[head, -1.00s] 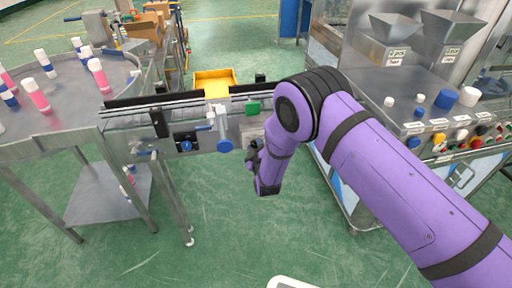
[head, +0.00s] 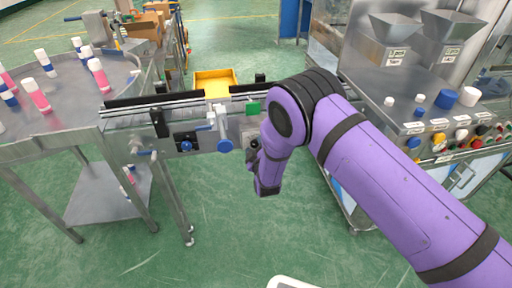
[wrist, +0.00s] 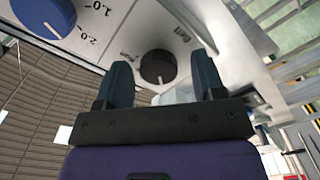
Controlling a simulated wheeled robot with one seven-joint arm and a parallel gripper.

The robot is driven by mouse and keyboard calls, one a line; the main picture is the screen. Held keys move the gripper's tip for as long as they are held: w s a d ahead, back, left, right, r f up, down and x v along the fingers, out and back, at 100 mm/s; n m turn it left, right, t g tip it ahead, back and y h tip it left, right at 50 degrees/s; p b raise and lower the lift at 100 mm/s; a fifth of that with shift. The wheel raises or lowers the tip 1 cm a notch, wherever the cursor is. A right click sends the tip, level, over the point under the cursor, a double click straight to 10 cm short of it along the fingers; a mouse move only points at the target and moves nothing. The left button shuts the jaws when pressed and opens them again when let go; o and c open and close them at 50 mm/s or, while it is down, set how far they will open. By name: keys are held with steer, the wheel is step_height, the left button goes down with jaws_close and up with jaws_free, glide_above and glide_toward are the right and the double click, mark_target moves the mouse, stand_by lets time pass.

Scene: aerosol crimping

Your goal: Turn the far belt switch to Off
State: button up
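In the wrist view a round black knob (wrist: 158,66) sits on a pale panel (wrist: 140,25), with small printed labels beside it that are tilted and hard to read. My gripper (wrist: 161,61) has its two dark fingers apart, one on each side of the knob in the picture. I cannot tell whether they touch it. In the head view my gripper (head: 254,160) is in front of the conveyor's right part, below the green block. The knob cannot be made out there.
A blue dial (wrist: 45,14) with a printed scale is on the same panel, left of the knob. The conveyor (head: 185,112) carries blue knobs on its front. A round table (head: 60,125) with bottles stands left, a filling machine (head: 400,100) right.

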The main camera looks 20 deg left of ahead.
steer(key=shift+d, duration=0.1)
steer(key=v, duration=1)
steer(key=shift+s, duration=0.35)
steer(key=shift+d, duration=0.1)
stand_by(0.9)
